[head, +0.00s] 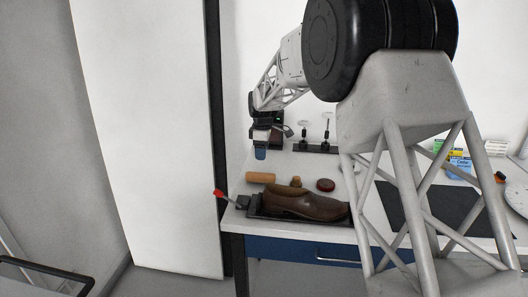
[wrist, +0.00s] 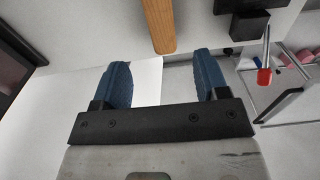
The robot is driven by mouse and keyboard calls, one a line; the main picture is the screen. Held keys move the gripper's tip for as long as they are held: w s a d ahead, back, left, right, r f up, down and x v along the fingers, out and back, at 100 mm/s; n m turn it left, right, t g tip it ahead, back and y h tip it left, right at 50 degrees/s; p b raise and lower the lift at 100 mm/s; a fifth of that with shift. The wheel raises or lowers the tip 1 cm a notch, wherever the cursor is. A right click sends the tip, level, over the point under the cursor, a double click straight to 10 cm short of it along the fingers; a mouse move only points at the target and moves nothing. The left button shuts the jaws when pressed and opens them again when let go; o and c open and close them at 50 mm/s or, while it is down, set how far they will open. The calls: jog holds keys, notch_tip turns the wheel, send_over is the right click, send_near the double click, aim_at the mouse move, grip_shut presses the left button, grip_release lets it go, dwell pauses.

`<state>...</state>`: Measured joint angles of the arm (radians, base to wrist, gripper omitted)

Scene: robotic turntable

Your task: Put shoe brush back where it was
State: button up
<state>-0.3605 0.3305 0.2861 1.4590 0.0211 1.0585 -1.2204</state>
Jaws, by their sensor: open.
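A long tan wooden piece, which looks like the shoe brush (head: 260,178), lies on the table behind the shoe's left end. It also shows at the top of the wrist view (wrist: 160,25), beyond the fingertips and apart from them. Its bristles cannot be made out. My gripper (head: 260,153) hangs above the table, over and behind the brush. In the wrist view its two blue fingers (wrist: 162,72) are spread, with nothing between them.
A brown shoe (head: 308,204) sits on a dark tray at the table's front. A round dark-red tin (head: 326,185) and a small brown item (head: 296,181) are close behind it. A red-tipped lever (head: 219,193) sticks out at left. A rack (head: 317,149) stands farther back.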

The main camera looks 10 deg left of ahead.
dwell(0.3)
jog(key=s+d+r+m+t, duration=0.1)
jog(key=s+d+r+m, duration=0.3)
jog(key=s+d+r, duration=0.55)
jog(key=s+d+r+m, duration=0.45)
jog(key=s+d, duration=0.75)
jog(key=s, duration=0.3)
jog(key=s+d+f+m, duration=0.2)
jog(key=s+d+m, duration=0.1)
jog(key=s, duration=0.7)
jog(key=s+d+f+m+t, duration=0.1)
jog(key=s+d+m, duration=0.2)
jog(key=s, duration=0.8)
jog(key=s+d+f+m, duration=0.2)
jog(key=s+d, duration=0.3)
jog(key=s, duration=0.5)
jog(key=shift+s+d+f+m+t, duration=0.25)
jog(key=shift+s+f+m+t, duration=0.05)
jog(key=shift+m, duration=0.55)
